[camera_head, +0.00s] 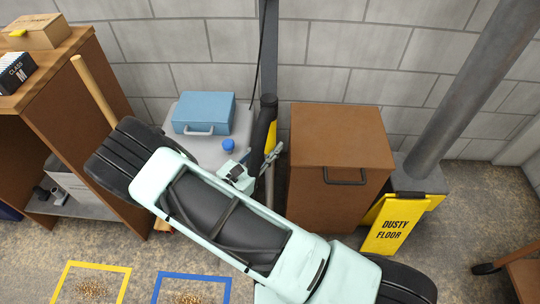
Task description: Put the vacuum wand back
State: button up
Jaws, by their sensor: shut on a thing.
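My gripper (270,158) is at the middle of the view, beyond my pale green arm. Its silver fingers are shut on a slim grey tube, which I take to be the vacuum wand (270,186). The wand runs down from the fingers, and its lower end is hidden behind my arm. A dark upright post (268,55) with a black and yellow lower part (263,125) stands right behind the gripper. I cannot tell whether the wand touches it.
A grey unit (205,148) with a blue case (204,114) on top stands left of the gripper. A wooden shelf (62,95) is at left. Yellow (95,265) and blue floor frames (192,275) hold debris.

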jog(key=shift+w+f, duration=0.35)
jog(key=shift+w+d+f+b, duration=0.15)
jog(key=shift+f+b, duration=0.25)
jog(key=shift+f, duration=0.5)
jog(key=shift+w+a+f+b, duration=0.15)
jog(key=shift+f+b, duration=0.25)
jog(key=shift+f, duration=0.5)
jog(key=shift+d, duration=0.1)
jog(key=shift+f, duration=0.15)
jog(key=o, duration=1.1)
